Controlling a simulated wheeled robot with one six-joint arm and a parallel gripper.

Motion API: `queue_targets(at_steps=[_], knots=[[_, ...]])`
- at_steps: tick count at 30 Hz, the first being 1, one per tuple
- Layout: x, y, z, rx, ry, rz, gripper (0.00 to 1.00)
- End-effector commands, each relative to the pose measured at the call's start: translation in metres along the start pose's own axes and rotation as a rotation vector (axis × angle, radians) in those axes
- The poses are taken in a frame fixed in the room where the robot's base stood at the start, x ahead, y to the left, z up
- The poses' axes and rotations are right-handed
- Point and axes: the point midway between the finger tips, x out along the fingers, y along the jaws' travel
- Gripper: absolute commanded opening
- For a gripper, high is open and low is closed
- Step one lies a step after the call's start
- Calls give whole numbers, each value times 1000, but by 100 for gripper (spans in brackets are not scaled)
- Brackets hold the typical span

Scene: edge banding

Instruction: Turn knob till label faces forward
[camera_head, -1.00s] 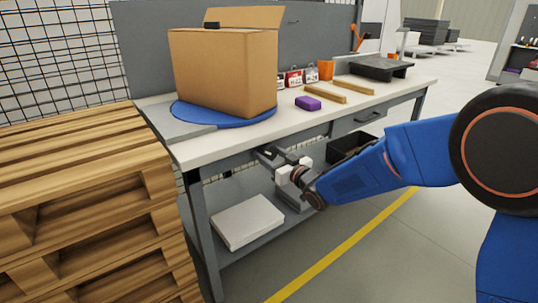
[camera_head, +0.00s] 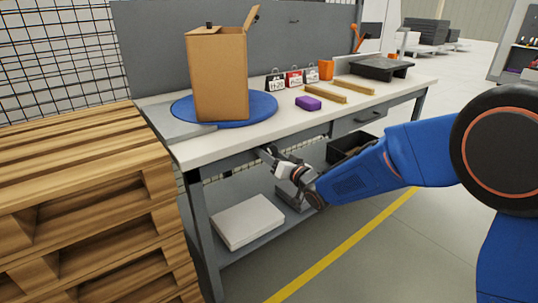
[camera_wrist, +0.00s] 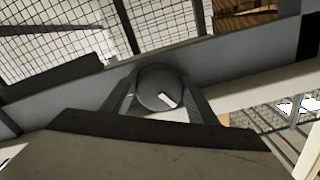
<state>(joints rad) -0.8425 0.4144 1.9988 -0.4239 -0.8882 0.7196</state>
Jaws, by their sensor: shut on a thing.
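A cardboard box (camera_head: 217,80) stands on a round blue turntable (camera_head: 256,110) on the workbench. Two of its side faces show, with no label visible on them; its other sides are hidden. A flap stands up at its upper right. My gripper (camera_head: 268,155) is at the bench's front edge, below the turntable. In the wrist view a round dark grey knob (camera_wrist: 158,84) with a white mark sits between the fingers of my gripper (camera_wrist: 162,94), which are shut on it. The white mark points to the lower right.
The workbench (camera_head: 215,150) holds a purple block (camera_head: 308,103), several tagged items, an orange container (camera_head: 326,69), wooden strips (camera_head: 325,92) and a black tray (camera_head: 381,68). Stacked pallets (camera_head: 80,200) stand at left. A white box (camera_head: 248,221) lies on the lower shelf.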

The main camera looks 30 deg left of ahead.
Motion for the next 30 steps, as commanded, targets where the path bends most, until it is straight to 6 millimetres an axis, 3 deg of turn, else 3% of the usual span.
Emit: queue_targets(at_steps=[12, 29, 30], knots=[[0, 0, 0, 202, 0, 1, 31], [0, 0, 0, 232, 0, 1, 31], [0, 0, 0, 232, 0, 1, 62]])
